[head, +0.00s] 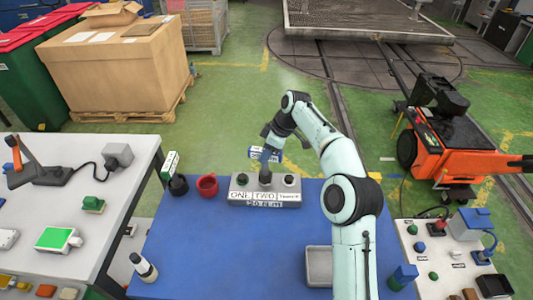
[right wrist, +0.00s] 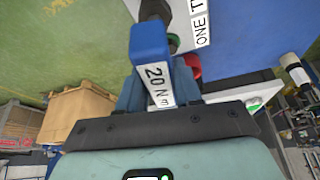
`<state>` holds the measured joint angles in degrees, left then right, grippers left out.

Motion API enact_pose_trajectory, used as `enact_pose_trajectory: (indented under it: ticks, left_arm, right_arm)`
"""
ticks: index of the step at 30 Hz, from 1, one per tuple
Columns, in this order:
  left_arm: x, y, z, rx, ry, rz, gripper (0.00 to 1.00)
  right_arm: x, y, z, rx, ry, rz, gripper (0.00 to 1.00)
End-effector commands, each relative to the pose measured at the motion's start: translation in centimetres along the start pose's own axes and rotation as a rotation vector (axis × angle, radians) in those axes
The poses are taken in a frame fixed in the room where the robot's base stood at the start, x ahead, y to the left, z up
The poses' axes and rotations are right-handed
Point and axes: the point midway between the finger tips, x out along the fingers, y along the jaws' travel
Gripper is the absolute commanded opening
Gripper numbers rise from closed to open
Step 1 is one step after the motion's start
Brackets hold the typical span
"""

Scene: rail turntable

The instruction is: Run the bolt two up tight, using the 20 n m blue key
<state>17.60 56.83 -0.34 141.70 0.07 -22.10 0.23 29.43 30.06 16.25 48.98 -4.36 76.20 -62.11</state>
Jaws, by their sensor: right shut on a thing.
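My right gripper (head: 264,152) is shut on the blue key (head: 257,154), above the grey bolt block. In the right wrist view the key (right wrist: 152,68) shows its "20 N m" label between my fingers. The block (head: 236,199) has plates reading ONE, TWO and a third, small one, with "20 N m" on its front. The key's dark lower end is at the bolt over TWO (head: 265,180); I cannot tell whether it is seated. A green-topped bolt (head: 242,178) stands over ONE and another bolt (head: 289,180) at the right. My left gripper is not in view.
On the blue table (head: 210,250), a green-labelled key (head: 170,164) stands in a dark holder beside a red mug (head: 207,186). A white and black bottle (head: 143,267) and a grey tray (head: 319,266) are nearer. The table's middle, before the block, is clear.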

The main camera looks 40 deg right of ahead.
Motion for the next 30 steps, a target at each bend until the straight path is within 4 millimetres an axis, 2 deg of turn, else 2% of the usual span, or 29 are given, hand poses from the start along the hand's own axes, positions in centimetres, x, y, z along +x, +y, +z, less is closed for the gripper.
enact_pose_trajectory:
  ticks: [16,30]
  left_arm:
    - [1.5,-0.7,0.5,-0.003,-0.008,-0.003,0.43]
    - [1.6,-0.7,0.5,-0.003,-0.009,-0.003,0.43]
  right_arm:
    - [0.0,-0.1,-0.1,0.156,0.003,0.067,0.00]
    - [-0.1,-0.1,-0.1,0.181,0.004,0.078,0.00]
